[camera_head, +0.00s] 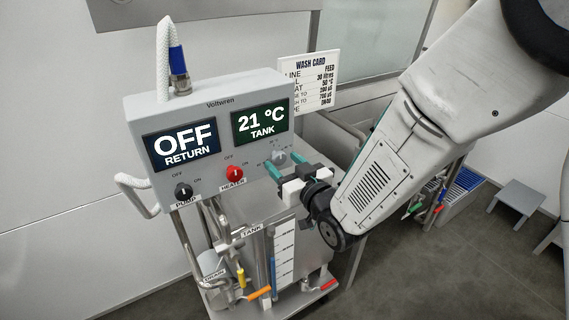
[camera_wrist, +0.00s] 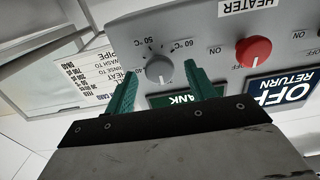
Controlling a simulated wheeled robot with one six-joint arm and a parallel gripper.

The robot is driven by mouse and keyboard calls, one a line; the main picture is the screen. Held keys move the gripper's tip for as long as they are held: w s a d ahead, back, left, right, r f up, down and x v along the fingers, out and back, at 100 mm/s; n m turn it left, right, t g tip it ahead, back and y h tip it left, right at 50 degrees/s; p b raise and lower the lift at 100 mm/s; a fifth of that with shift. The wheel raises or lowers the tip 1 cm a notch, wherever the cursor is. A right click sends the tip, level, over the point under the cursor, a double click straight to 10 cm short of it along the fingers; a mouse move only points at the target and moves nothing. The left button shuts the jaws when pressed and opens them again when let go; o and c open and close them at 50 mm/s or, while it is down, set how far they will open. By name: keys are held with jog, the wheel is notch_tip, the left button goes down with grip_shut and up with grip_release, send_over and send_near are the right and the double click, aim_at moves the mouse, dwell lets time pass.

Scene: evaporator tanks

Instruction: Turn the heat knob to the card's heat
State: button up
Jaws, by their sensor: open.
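The grey heat knob (camera_wrist: 158,70) is on the panel's lower right. In the wrist view its dial shows 40, 50 °C and 60 °C marks. In the head view the knob (camera_head: 279,156) is partly hidden behind my gripper (camera_head: 285,164). My gripper's green fingers (camera_wrist: 160,82) are open and empty, one on each side of the knob in the wrist view. I cannot tell whether they touch it. The wash card (camera_head: 313,84) stands behind the panel; its heat row, label partly hidden, seems to read 50 °C.
The control box (camera_head: 217,175) has a tank display (camera_head: 262,122) reading 21 °C and a return display (camera_head: 181,146) reading OFF. The red heater knob (camera_head: 235,173) and black pump knob (camera_head: 184,191) are left of my gripper. The tank (camera_head: 262,262) stands below.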

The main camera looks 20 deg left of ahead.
jog(key=shift+w+a, duration=0.2)
jog(key=c, duration=1)
jog(key=shift+o, duration=0.3)
